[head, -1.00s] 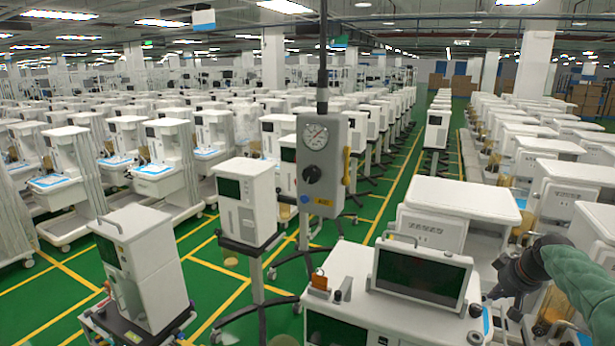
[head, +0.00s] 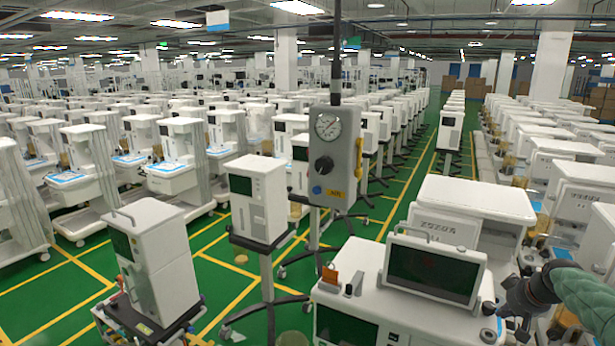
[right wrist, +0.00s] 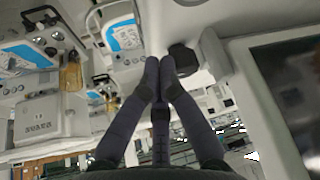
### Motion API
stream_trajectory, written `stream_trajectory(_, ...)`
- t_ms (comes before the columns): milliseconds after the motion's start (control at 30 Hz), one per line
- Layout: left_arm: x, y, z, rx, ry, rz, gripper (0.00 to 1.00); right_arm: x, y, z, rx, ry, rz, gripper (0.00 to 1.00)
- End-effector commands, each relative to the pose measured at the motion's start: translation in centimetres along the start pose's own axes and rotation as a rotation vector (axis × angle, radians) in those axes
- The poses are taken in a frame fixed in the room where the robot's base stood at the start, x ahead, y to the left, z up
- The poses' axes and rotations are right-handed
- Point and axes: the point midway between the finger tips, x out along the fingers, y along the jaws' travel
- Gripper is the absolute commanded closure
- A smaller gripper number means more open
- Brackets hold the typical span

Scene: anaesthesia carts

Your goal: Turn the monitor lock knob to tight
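The monitor (head: 435,268) is a white-framed dark screen on top of the near cart, tilted back. A small black knob (head: 488,308) sits at its lower right side; I take it for the lock knob. In the right wrist view a black knob (right wrist: 183,60) is beside the white mount, just right of my fingertips. My right gripper (head: 513,318) is right of the knob in the head view. In the right wrist view its fingertips (right wrist: 159,64) are together, with nothing seen between them. Contact with the knob cannot be told. My left gripper is not in view.
Another white cart (head: 470,215) is close behind the monitor. Carts crowd the right side; green floor shows at left.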

Motion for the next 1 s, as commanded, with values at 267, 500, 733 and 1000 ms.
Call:
stream_trajectory(267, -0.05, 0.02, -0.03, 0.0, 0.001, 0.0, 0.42, -0.04, -0.01, -0.05, 0.0, 0.0, 0.0, 1.0)
stream_trajectory(500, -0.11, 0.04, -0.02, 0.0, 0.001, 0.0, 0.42, 0.03, -0.09, -0.21, 0.0, 0.0, 0.0, 1.0)
stream_trajectory(733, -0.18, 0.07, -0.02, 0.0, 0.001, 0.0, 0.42, 0.13, -0.19, -0.41, 0.0, 0.0, 0.0, 1.0)
stream_trajectory(1000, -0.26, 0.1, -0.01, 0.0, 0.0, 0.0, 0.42, 0.26, -0.33, -0.63, 0.0, 0.0, 0.0, 1.0)
